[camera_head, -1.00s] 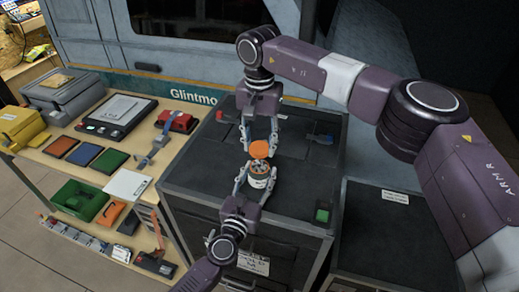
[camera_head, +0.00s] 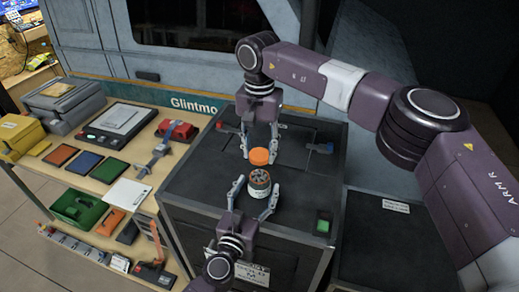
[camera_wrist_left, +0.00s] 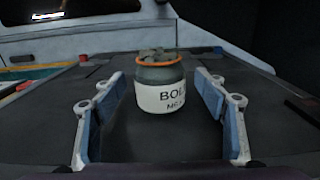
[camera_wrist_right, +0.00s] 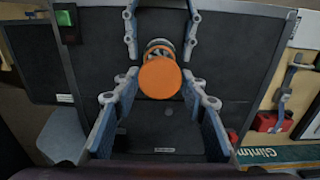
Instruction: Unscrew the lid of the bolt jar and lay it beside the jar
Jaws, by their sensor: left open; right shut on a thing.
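The bolt jar (camera_head: 259,187) stands upright and open on the dark bench top, with grey bolts showing in its mouth. In the left wrist view the jar (camera_wrist_left: 161,94) has a white label and an orange band at its neck. My left gripper (camera_head: 256,194) is open, its fingers on either side of the jar and apart from it. My right gripper (camera_head: 260,151) is shut on the orange lid (camera_head: 259,157), just behind the jar. In the right wrist view the lid (camera_wrist_right: 160,78) hides part of the jar. I cannot tell whether the lid touches the bench.
The dark bench top (camera_head: 205,180) is clear around the jar. A green-topped block (camera_head: 323,223) sits at its front right corner. A wooden table at left holds a red device (camera_head: 177,130), a scale (camera_head: 120,120) and coloured trays. A lower dark surface (camera_head: 385,240) lies at right.

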